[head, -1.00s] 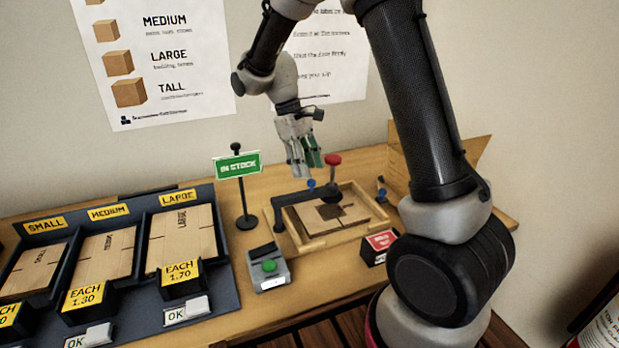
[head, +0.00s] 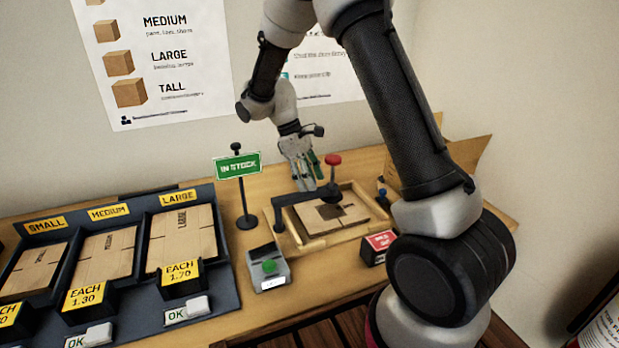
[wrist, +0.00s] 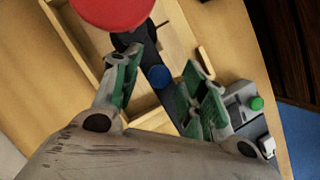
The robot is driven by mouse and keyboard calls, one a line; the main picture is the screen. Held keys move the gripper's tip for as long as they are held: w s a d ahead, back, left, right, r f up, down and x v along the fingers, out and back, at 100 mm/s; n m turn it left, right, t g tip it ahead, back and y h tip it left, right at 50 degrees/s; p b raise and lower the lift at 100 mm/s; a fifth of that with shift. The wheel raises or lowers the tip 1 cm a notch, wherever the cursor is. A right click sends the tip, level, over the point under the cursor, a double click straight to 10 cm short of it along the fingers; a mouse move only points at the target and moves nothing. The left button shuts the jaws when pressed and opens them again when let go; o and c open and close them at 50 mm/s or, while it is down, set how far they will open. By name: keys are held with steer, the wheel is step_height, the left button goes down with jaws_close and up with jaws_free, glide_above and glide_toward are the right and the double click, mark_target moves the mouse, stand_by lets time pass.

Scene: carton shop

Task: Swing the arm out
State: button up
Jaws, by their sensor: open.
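My gripper (head: 306,180) is open in the head view, with nothing seen between its fingers. It is above the back of the wooden tray (head: 311,242), near the red round knob (head: 332,159). In the wrist view, my gripper's green-padded fingers (wrist: 158,90) are spread apart. The red knob (wrist: 112,8) shows large at the top edge, beyond the fingers. A blue knob (wrist: 159,76) on a dark arm shows between the fingers. My arm reaches in from the right side of the head view.
A green IN STOCK sign (head: 237,165) stands left of the tray. A grey box with a green button (head: 269,267) is in front. Carton bins (head: 108,250) fill the left. Some bare tabletop (head: 325,283) shows at the front.

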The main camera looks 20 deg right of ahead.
jaws_close()
steer(key=s+a+m+y, duration=0.5)
steer(key=s+m, duration=0.4)
steer(key=m, duration=0.5)
steer(key=shift+s+a+g, duration=0.3)
steer(key=shift+a+g, duration=0.1)
steer(key=shift+a, duration=0.2)
stand_by(0.5)
jaws_free()
